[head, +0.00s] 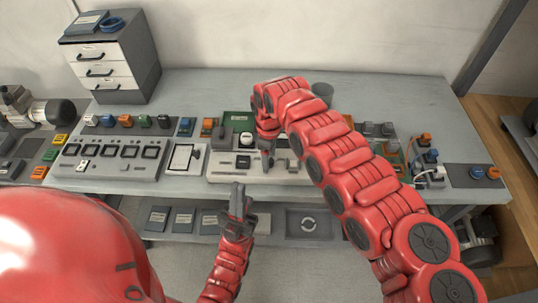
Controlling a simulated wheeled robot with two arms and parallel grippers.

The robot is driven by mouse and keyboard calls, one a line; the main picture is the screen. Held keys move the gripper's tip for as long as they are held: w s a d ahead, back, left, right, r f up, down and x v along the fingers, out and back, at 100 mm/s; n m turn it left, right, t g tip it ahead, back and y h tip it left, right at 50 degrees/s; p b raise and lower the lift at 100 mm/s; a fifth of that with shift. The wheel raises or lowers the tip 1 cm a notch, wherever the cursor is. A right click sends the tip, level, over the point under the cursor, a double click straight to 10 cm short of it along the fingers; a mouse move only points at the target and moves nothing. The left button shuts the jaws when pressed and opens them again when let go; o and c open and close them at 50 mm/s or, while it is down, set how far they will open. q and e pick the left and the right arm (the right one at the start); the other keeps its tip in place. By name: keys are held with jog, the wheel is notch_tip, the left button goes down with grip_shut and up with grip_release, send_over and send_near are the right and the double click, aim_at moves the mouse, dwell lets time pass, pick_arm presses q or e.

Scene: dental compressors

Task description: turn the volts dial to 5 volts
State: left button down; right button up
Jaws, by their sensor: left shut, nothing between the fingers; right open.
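A pale control unit (222,178) stands at the middle of the bench, with dark switches or dials on its top that are too small to read. I cannot tell which is the volts dial, or where it points. My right gripper (267,158) hangs over this unit, fingers pointing down; it is open, and whether it touches anything is unclear. My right arm hides the part of the bench right of it. My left gripper (238,190) is lower, in front of the bench's front edge, shut and empty.
A long grey panel (110,165) with several dark windows is at the left, beside a white-faced box (184,158). A drawer cabinet (105,70) stands at the back left. The back of the bench (205,90) is clear.

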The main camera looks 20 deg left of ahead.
jog(key=shift+f, duration=0.1)
grip_shut()
dwell(0.3)
jog(key=shift+f+n+b, duration=0.2)
jog(key=shift+n+b, duration=0.3)
jog(key=shift+b, duration=0.55)
jog(key=n+b, duration=0.6)
jog(key=b, duration=0.1)
jog(key=shift+r+n+b, duration=0.1)
jog(key=shift+n+b, duration=0.65)
jog(key=shift+n, duration=0.45)
jog(key=shift+r+n+b, duration=0.1)
jog(key=shift+n+b, duration=0.4)
jog(key=shift+n, duration=0.7)
